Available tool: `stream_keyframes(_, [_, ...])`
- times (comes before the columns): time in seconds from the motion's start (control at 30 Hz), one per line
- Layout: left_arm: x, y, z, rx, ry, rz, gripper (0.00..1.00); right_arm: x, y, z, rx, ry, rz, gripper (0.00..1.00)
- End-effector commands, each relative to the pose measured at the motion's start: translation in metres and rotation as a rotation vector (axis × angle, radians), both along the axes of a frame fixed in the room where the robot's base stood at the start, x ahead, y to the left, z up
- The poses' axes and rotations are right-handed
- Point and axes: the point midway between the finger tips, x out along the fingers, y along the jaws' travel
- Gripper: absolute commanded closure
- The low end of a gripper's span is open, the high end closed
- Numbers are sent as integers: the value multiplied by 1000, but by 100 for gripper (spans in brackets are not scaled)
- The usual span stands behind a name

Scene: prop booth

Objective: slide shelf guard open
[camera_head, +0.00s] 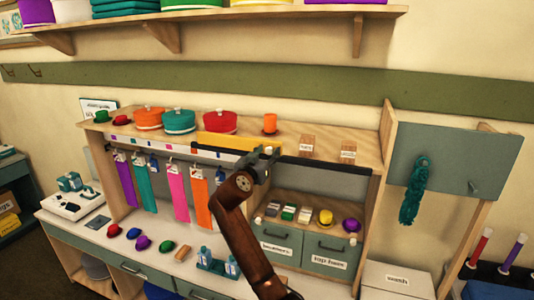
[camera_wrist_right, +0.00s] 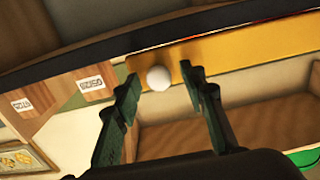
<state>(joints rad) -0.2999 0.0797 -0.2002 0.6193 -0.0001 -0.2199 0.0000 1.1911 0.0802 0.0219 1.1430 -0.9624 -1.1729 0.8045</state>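The shelf guard (camera_head: 228,142) is a yellow-orange panel at the upper shelf's front, behind a long black rail. It also shows in the right wrist view (camera_wrist_right: 235,66), with a round white knob (camera_wrist_right: 158,79) on its face. My right gripper (camera_head: 268,155) is at the guard's right end in the head view. In the right wrist view its two dark green fingers (camera_wrist_right: 162,93) are spread open, one on each side of the knob, with gaps between. I cannot tell how far the tips reach past the knob. My left gripper is not in view.
Small wooden blocks (camera_head: 348,152) sit right of the guard. Coloured strips (camera_head: 178,193) hang below on the left. Small items (camera_head: 288,212) stand on the lower shelf above drawers (camera_head: 329,252).

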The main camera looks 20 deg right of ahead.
Motion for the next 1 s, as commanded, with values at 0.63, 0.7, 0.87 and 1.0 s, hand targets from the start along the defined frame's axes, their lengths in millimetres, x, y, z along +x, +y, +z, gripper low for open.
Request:
stream_keyframes(0.63, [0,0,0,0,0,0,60,-70,58,-1,2,-1,3,62])
stream_keyframes(0.7, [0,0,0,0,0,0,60,-78,65,0,1,0,2,62])
stream_keyframes(0.87, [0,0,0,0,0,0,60,-90,74,0,1,-1,1,62])
stream_keyframes(1.0, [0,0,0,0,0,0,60,-93,76,0,0,1,0,62])
